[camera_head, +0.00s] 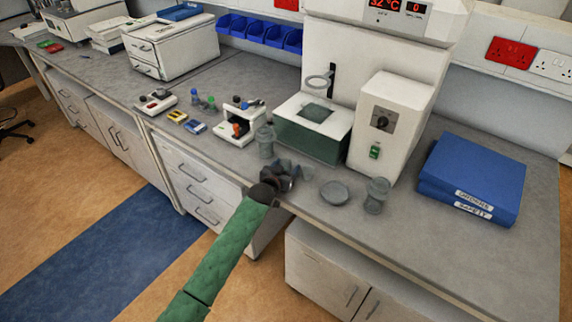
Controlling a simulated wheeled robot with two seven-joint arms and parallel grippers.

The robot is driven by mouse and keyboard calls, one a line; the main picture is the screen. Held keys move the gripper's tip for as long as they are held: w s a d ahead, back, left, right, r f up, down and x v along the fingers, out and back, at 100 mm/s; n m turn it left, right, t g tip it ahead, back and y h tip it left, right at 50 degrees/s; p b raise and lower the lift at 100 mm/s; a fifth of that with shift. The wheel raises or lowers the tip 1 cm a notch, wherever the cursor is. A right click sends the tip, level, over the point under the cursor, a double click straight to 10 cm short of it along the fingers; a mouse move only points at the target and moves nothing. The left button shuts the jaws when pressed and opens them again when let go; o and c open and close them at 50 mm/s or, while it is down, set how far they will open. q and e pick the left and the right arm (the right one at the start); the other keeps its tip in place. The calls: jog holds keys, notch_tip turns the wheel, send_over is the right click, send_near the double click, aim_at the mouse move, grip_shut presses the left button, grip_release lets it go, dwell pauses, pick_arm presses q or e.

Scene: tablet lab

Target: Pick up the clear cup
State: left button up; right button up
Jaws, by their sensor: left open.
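Two greyish see-through vessels stand upright on the bench. One cup-like vessel (377,196) is near the front edge, right of a round flat grey dish (334,193). The other, a taller vessel (266,140), stands just behind my left gripper. I cannot tell for sure which is the clear cup. My left gripper (290,174), on the green-sleeved arm, is over the front edge of the bench. It is open and its dark fingers look empty. It is left of the dish and apart from the right-hand vessel. My right gripper is not in view.
A white machine with a green-windowed tank (311,138) and a white control box (392,121) stand behind. Blue binders (472,177) lie at right. The bench front right is clear.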

pick_arm(q)
jog(key=shift+c, duration=0.4)
jog(key=c, duration=0.8)
